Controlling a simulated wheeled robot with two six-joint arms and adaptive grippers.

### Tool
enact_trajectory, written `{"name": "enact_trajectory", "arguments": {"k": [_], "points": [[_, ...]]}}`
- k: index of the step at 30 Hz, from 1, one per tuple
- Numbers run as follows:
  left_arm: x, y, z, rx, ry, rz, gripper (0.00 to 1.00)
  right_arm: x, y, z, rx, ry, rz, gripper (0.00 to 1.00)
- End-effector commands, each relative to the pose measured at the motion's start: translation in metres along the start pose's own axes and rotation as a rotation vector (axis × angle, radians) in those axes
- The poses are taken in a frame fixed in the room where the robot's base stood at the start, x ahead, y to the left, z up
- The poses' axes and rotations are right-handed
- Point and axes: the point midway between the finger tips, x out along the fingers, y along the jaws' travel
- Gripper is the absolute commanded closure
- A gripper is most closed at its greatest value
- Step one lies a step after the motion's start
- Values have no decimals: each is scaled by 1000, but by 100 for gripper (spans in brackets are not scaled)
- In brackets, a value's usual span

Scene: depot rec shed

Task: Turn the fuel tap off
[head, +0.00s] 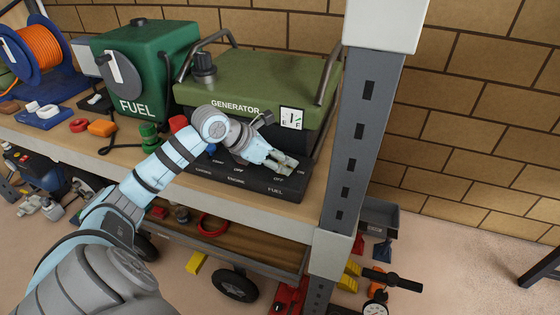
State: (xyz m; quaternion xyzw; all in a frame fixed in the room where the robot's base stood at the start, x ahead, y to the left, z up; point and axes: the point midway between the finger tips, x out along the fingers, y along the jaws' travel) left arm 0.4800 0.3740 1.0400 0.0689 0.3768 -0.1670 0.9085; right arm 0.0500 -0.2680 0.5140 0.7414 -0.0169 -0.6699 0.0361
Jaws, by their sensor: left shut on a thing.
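The green generator (262,75) stands on the wooden bench, marked GENERATOR, with a fuel gauge (291,118) on its front. Its black control panel (292,187) sticks out low at the front, with a FUEL label at its right end and an OFF mark above that label. My left gripper (286,164) reaches over the right part of this panel, just above the OFF mark. It is shut on the fuel tap, which it mostly hides, so I cannot tell which way the tap points. My right gripper is not in view.
A green FUEL can (145,62) stands left of the generator. An orange cable reel (38,47) is at the far left, with small parts on the bench between. A grey perforated post (365,130) rises close to the right of the panel. Below is a shelf with a wheel (234,285).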

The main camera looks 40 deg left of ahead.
Motion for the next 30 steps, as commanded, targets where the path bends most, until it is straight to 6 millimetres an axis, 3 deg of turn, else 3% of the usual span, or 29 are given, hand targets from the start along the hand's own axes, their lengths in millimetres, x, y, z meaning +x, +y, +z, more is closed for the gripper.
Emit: {"name": "enact_trajectory", "arguments": {"k": [7,30], "points": [[1,3,2,130,-10,-130,90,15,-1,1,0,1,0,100],[3,7,4,570,-8,-570,90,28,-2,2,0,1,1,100]]}}
